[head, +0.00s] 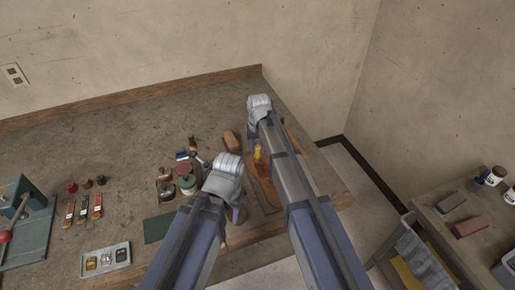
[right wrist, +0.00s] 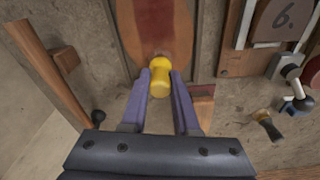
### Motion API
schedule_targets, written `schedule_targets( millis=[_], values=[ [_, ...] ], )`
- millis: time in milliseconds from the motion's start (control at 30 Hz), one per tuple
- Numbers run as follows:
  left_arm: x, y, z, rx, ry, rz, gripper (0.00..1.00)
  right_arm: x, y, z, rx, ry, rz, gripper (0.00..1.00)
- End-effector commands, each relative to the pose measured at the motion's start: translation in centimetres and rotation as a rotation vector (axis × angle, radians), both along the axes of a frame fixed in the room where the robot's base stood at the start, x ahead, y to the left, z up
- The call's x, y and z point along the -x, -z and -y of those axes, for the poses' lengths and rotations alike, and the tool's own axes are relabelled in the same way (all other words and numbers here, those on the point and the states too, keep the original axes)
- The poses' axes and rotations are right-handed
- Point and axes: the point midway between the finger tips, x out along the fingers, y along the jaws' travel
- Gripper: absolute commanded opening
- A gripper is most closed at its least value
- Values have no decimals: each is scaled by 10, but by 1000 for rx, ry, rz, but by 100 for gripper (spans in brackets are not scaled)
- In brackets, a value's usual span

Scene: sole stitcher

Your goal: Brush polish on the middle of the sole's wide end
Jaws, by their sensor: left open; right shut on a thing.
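The sole (head: 263,190) is a brown piece lying flat near the table's front right; my right arm hides part of it. In the right wrist view the sole (right wrist: 153,28) has a rounded end towards me and a dark red band along its middle. My right gripper (right wrist: 160,74) is shut on a yellow-handled brush (right wrist: 160,82), held over that rounded end near its midline. The bristles are hidden, so I cannot tell if they touch. The brush (head: 258,153) also shows in the head view. My left gripper (head: 226,175) is open, left of the sole; its fingers are mostly hidden.
Jars and tins (head: 186,180) stand close left of my left gripper. A brown block (head: 231,141) lies behind the sole. The back of the table is clear.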

Motion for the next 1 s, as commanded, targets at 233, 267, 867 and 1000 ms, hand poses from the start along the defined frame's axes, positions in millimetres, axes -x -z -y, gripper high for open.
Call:
schedule_targets(
  millis=[233,267,867,1000],
  values=[
    [0,1,0,0,0,0,50,21,1,6,0,0,0,0],
    [0,1,0,0,0,0,50,23,1,7,0,0,0,0],
    [0,2,0,0,0,0,50,47,2,14,0,0,0,0],
    [0,2,0,0,0,0,50,59,2,18,0,0,0,0]
  ],
)
